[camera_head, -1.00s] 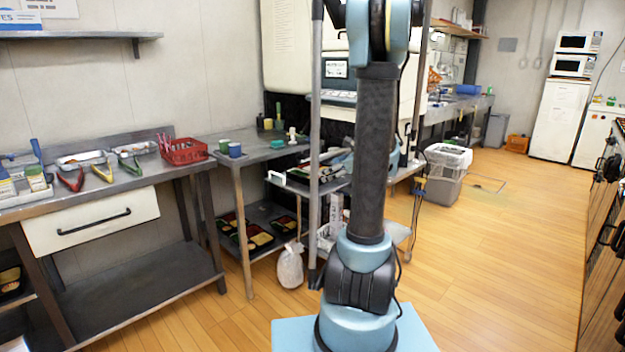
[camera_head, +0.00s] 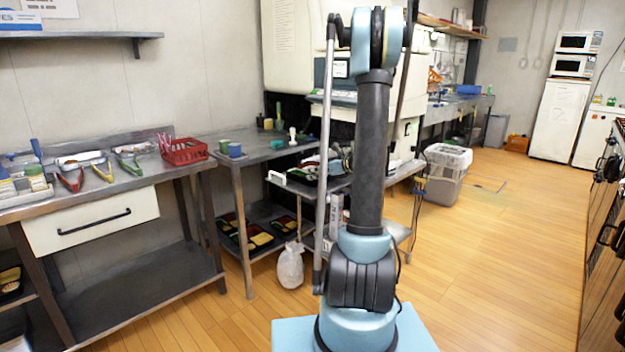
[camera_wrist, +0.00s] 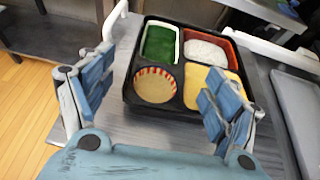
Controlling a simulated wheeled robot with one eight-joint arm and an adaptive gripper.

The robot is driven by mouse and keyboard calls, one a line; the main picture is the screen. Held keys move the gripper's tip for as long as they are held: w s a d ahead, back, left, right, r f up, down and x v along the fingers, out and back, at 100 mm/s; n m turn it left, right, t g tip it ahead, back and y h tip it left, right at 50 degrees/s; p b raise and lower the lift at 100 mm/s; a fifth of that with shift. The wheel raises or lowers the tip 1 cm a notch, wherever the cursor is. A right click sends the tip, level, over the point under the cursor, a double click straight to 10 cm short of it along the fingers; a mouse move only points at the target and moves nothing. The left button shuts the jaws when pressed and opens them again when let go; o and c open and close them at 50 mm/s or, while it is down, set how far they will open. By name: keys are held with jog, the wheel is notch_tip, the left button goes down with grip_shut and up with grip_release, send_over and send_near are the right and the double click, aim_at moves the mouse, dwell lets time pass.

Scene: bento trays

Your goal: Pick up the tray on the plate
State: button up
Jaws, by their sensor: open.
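A black bento tray (camera_wrist: 128,88) lies in the wrist view on a grey metal surface (camera_wrist: 100,148). Its compartments hold a green food block, white rice in a red section, a yellow block and a round striped cup. My gripper (camera_wrist: 160,62) is open and empty, its blue fingers spread apart over the near part of the tray. The tray's far part shows between and beyond the fingers. I cannot tell whether the fingers touch it. In the head view my arm covers much of that area, and I cannot clearly make out my gripper there.
A white handle (camera_wrist: 115,18) stands left of the tray. A grey panel (camera_wrist: 298,105) lies at right. In the head view, a metal table (camera_head: 225,148) bears cups, and a red basket (camera_head: 185,153) stands on the left bench. The wooden floor (camera_head: 510,240) at right is clear.

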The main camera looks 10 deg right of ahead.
aim_at(303, 173)
jog(key=shift+x, duration=3.45)
jog(key=shift+a+r, duration=0.1)
jog(key=shift+r, duration=0.05)
jog(key=c, duration=1.1)
